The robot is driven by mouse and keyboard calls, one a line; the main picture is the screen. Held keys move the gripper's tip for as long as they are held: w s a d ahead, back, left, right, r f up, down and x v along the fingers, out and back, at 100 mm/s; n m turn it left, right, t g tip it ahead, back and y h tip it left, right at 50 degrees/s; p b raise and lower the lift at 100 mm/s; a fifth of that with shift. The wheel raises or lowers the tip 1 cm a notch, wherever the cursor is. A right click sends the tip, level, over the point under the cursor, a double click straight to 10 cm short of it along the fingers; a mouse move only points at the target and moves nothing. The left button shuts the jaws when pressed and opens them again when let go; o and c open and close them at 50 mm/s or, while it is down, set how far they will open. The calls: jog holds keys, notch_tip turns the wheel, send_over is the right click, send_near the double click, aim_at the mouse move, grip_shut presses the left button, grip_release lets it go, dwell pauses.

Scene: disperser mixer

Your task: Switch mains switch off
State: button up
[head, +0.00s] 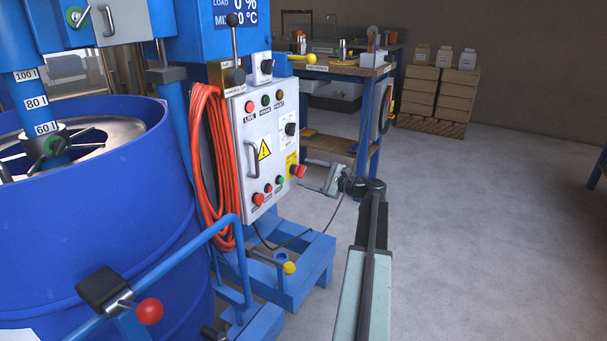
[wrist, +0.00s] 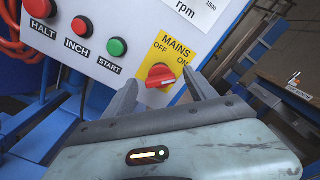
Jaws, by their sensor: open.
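The mains switch (wrist: 160,76) is a red rotary knob on a yellow plate marked MAINS, OFF and ON. In the wrist view its handle lies nearly level, its right end tipped up towards ON. In the head view the red knob (head: 298,171) sticks out at the lower right of the white control box (head: 262,118). My gripper (wrist: 165,90) is open, with one finger on each side of the knob and a gap showing around it. In the head view my gripper (head: 312,174) reaches the knob from the right. Contact cannot be told.
HALT (wrist: 82,27), INCH (wrist: 117,46) and START buttons sit left of the switch. An orange hose (head: 212,150) hangs on the box's left side, beside a large blue drum (head: 90,220). A workbench (head: 345,70) stands behind.

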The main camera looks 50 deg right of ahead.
jog(key=shift+w+a, duration=0.1)
jog(key=shift+w, duration=0.35)
jog(key=c, duration=1.4)
jog(key=shift+a, duration=0.15)
